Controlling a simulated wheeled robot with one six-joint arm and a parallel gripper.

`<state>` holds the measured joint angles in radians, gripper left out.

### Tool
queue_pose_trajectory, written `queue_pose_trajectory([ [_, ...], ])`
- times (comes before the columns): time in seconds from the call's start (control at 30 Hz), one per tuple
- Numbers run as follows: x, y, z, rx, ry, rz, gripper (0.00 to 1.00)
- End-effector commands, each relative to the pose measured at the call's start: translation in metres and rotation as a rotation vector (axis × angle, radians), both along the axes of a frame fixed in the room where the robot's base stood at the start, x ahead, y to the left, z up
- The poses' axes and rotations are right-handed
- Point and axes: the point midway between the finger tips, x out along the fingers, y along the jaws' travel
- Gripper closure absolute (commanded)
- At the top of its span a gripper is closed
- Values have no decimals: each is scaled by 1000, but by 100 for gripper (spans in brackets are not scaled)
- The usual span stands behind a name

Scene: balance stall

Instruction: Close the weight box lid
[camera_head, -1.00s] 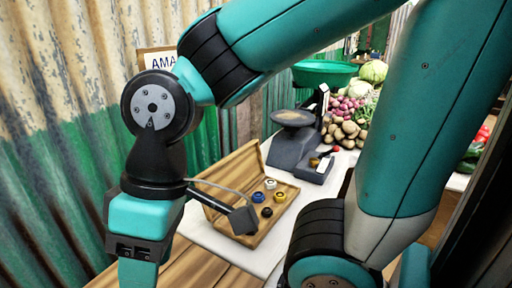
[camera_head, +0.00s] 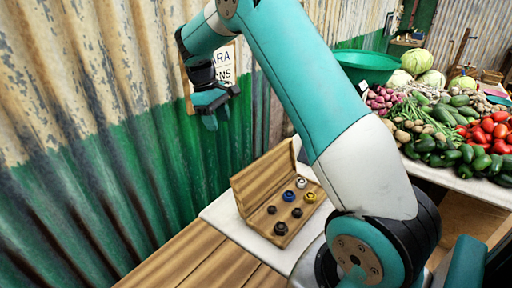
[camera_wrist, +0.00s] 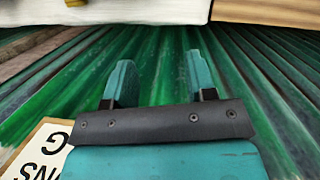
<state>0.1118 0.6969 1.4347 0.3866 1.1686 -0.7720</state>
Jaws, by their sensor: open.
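The wooden weight box (camera_head: 283,229) sits on the white table top with its lid (camera_head: 263,174) standing up along its back left side. Several small weights, including a blue one (camera_head: 289,196) and a yellow one (camera_head: 310,197), stand in its tray. My gripper (camera_head: 212,122) is raised near the corrugated wall, above and to the left of the box and clear of it. In the wrist view my gripper (camera_wrist: 160,80) has its two fingers apart with nothing between them, facing green corrugated metal.
A green basin (camera_head: 368,66) and a pile of vegetables (camera_head: 455,125) stand at the back right. A sign (camera_head: 224,62) hangs on the wall behind my gripper. My arm crosses above the table, right of the box. Bare wooden planks (camera_head: 205,255) lie front left.

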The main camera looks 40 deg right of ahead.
Motion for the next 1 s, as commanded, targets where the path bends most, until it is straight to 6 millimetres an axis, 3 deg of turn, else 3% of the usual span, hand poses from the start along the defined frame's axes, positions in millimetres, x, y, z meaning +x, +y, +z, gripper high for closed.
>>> queue_pose_trajectory([
  [0.03, 9, -23, -4, -8, 34, -40, 49],
  [0.1, 15, -49, -16, -10, 75, -86, 49],
  [0.2, 18, -79, -34, -4, 119, -143, 49],
  [0.33, 15, -104, -53, 11, 155, -202, 49],
  [0.5, 12, -118, -66, 23, 171, -237, 49],
  [0.77, 4, -120, -91, 25, 174, -240, 49],
  [1.0, -15, -121, -130, 25, 176, -239, 49],
])
